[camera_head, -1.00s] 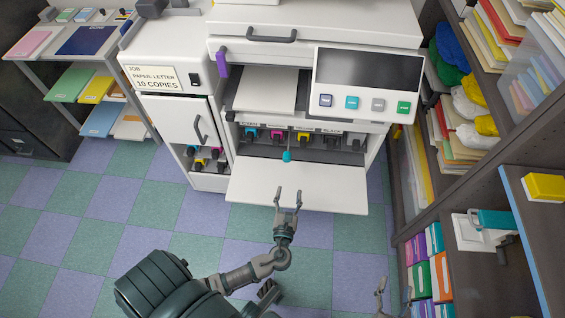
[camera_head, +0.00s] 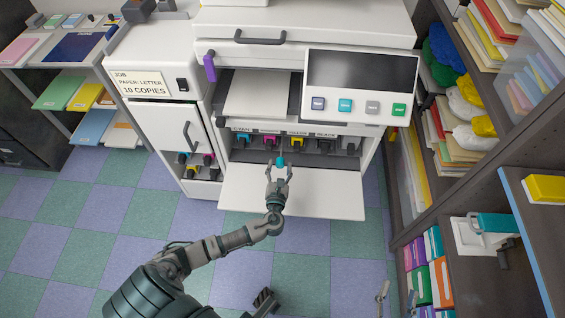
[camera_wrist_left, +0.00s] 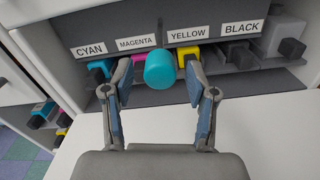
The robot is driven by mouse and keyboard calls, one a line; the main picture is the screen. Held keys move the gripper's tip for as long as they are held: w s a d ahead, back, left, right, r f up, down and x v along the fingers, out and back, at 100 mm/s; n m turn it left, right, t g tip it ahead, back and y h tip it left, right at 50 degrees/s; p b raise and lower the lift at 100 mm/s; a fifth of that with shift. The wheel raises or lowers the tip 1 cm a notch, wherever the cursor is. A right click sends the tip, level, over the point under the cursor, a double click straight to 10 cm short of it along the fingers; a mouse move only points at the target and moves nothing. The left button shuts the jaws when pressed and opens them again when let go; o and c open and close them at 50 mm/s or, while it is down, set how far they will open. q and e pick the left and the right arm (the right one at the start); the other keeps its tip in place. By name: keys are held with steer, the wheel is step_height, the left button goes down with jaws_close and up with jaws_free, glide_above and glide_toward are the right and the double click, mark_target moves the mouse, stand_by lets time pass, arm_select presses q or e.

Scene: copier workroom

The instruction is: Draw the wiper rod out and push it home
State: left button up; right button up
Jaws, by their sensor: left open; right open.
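The wiper rod shows as a teal knob (camera_head: 280,162) at the front of the copier's toner bay, between the magenta and yellow labels. In the left wrist view the knob (camera_wrist_left: 159,70) is large and lies between the two fingers, with a thin dark stem behind it. My left gripper (camera_head: 279,171) is open around the knob over the lowered white front door (camera_head: 320,195); its fingers (camera_wrist_left: 160,95) look apart from it on both sides.
Toner cartridges, cyan (camera_head: 241,139), magenta (camera_head: 270,141), yellow (camera_head: 297,143) and black (camera_head: 324,146), sit behind the knob. The control panel (camera_head: 358,85) overhangs the bay at right. A dark shelf unit (camera_head: 468,190) stands at right. The checkered floor at left is clear.

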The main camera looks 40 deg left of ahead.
arm_select(q)
steer(key=shift+x, duration=1)
arm_select(e)
steer(key=shift+s+r+t, duration=0.2)
steer(key=shift+r+t, duration=0.4)
steer(key=shift+r, duration=0.1)
arm_select(q)
steer(key=shift+c, duration=0.3)
jaws_close()
steer(key=b+x, duration=0.1)
steer(key=x, duration=1)
steer(key=shift+w, duration=0.4)
arm_select(e)
steer(key=shift+s+r+t, duration=0.25)
steer(key=shift+r+t, duration=0.2)
steer(key=shift+r, duration=0.05)
steer(key=shift+s+r+t, duration=0.25)
steer(key=shift+r+t, duration=0.2)
arm_select(q)
steer(key=shift+a, duration=0.15)
steer(key=shift+o, duration=0.3)
jaws_free()
arm_select(e)
steer(key=shift+w+f, duration=0.1)
steer(key=shift+w, duration=0.05)
